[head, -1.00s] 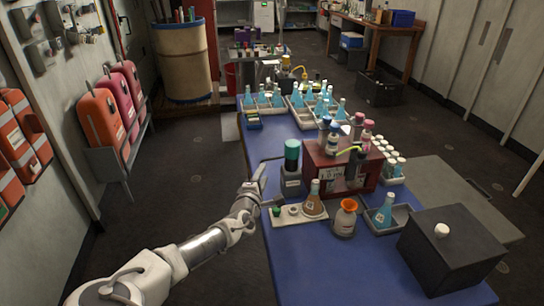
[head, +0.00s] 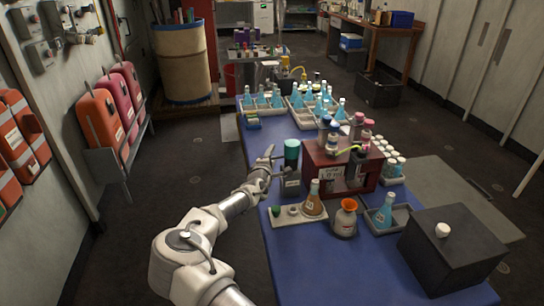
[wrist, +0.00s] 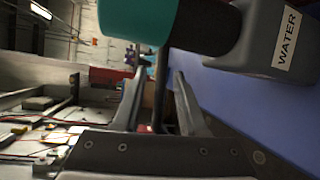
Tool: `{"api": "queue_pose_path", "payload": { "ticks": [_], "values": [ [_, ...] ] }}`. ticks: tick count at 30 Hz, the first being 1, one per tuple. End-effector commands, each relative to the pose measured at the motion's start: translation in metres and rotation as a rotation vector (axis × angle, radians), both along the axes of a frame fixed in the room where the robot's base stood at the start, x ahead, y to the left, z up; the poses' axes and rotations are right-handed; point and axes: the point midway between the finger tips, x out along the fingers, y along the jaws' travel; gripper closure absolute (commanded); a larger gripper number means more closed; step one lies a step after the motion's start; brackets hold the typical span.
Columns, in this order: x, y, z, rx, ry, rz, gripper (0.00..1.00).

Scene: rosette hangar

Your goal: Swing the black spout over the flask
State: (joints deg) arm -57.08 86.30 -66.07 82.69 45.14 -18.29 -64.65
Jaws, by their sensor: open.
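The water dispenser has a teal top (head: 291,150) on a grey body (head: 291,186) near the table's left edge. In the wrist view its teal top (wrist: 135,18) and the grey body marked WATER (wrist: 270,40) fill the upper part. My gripper (head: 271,163) is open just left of the dispenser. A dark rod, seemingly the black spout (wrist: 161,85), shows between the open fingers (wrist: 160,90) in the wrist view; contact cannot be told. In the head view the spout is hard to make out behind the gripper. A brown flask (head: 313,202) stands on a pale tray (head: 288,219) in front of the dispenser.
A red cabinet (head: 325,160) with bottles stands right of the dispenser. An orange-mouthed vessel (head: 345,219), a blue flask (head: 384,214) in a grey tray and a black box (head: 452,252) are nearer right. The floor left of the table is clear.

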Motion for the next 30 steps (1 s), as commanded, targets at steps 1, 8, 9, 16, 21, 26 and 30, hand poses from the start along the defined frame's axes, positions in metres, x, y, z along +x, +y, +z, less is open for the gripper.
{"api": "queue_pose_path", "payload": {
  "ticks": [1,8,9,16,21,26,30],
  "values": [
    [0.0005,-0.0002,-0.0002,0.000,0.000,0.000,0.59],
    [0.0005,-0.0001,-0.0001,0.000,0.000,0.000,0.62],
    [0.0005,-0.0001,-0.0001,0.000,0.000,0.000,0.69],
    [0.0003,0.0000,-0.0002,0.000,0.001,0.000,1.00],
    [0.0003,0.0000,-0.0003,0.000,0.001,0.000,1.00],
    [0.0003,0.0000,-0.0004,0.000,0.001,0.000,1.00],
    [0.0001,0.0000,-0.0004,0.000,0.001,0.000,1.00]
  ]
}}
